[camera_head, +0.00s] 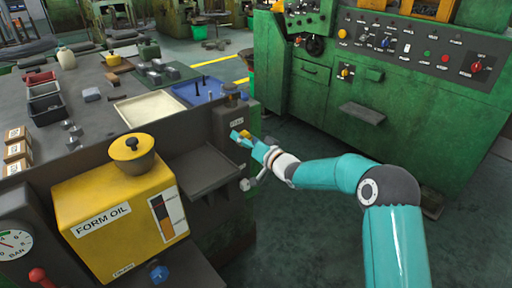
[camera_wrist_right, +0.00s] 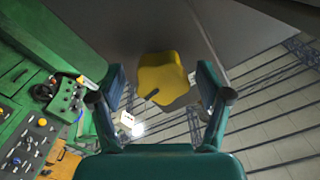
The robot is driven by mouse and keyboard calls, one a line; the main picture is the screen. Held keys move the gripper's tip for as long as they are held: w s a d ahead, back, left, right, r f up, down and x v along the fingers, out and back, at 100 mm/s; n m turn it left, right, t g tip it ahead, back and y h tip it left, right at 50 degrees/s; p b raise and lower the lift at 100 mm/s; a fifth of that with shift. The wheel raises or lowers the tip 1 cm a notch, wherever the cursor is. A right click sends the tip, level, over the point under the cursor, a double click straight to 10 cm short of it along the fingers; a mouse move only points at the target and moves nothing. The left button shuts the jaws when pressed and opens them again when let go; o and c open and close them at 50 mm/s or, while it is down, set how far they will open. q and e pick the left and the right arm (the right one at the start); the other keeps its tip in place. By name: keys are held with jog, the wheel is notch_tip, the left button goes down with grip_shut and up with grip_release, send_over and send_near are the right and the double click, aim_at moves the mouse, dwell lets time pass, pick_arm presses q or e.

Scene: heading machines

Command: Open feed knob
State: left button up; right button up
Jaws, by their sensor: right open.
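The feed knob is a yellow lobed knob with a dark mark near its edge, seen in the right wrist view (camera_wrist_right: 163,79) on a grey panel. In the head view only a small yellow patch (camera_head: 245,134) of it shows at my right gripper, on the corner of the grey machine. My right gripper (camera_head: 240,136) is open, and in the wrist view its two teal fingers (camera_wrist_right: 160,88) stand on either side of the knob, with gaps visible. I cannot tell how deep the knob sits between the fingertips. My left gripper is not in view.
A yellow form oil tank (camera_head: 110,215) and a grey tray (camera_head: 203,170) sit left of my right arm. A light round knob (camera_head: 244,184) is below the gripper. A green control cabinet (camera_head: 400,95) stands behind. Open floor lies between the machines.

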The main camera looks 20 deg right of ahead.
jog(key=v, duration=1.1)
jog(key=shift+s, duration=0.3)
